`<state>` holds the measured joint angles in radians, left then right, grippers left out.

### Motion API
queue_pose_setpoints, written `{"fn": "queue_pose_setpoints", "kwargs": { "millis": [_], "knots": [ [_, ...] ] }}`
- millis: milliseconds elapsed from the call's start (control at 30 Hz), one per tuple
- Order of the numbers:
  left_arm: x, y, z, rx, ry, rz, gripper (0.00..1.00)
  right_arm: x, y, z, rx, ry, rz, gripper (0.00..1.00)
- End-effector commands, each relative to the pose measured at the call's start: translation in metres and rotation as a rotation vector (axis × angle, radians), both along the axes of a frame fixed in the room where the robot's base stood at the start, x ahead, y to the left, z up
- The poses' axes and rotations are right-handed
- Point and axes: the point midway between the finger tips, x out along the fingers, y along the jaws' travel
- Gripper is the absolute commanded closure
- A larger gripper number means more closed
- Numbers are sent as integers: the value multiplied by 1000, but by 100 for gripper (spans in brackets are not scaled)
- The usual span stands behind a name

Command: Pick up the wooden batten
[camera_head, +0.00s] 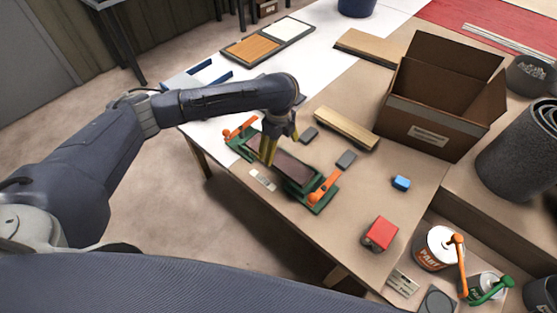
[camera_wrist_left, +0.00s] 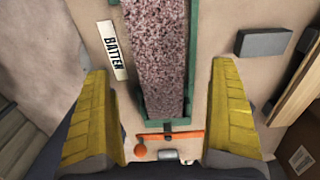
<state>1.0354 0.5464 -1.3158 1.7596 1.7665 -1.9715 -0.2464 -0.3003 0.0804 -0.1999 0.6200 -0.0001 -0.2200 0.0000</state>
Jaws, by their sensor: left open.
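A light wooden batten (camera_head: 346,129) lies on the table, left of the cardboard box. Its edge also shows at the right side of the left wrist view (camera_wrist_left: 298,88). A green fixture (camera_head: 318,204) with orange clamps holds a dark speckled strip (camera_wrist_left: 153,50). A label reading "BATTEN" (camera_wrist_left: 114,49) lies beside the fixture. My left gripper (camera_head: 268,150) has yellow fingers, spread and empty, above the fixture and to the left of the batten. In the left wrist view its fingers (camera_wrist_left: 163,110) stand apart on either side of the fixture's end. My right gripper is not visible.
The open cardboard box (camera_head: 425,132) stands close to the batten. Two grey blocks (camera_head: 346,159) (camera_head: 309,134) lie between fixture and batten. Another board (camera_head: 367,47) lies farther back.

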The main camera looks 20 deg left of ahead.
Motion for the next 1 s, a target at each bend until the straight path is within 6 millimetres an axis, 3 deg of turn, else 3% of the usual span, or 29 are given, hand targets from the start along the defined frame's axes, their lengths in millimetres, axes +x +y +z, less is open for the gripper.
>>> {"fn": "queue_pose_setpoints", "kwargs": {
  "millis": [267,700,1000],
  "knots": [
    [0,0,-11,0,1,0,7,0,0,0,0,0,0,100],
    [-1,1,-56,1,2,1,7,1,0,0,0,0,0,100],
    [0,2,-61,1,0,0,7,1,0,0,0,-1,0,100]
  ]
}}
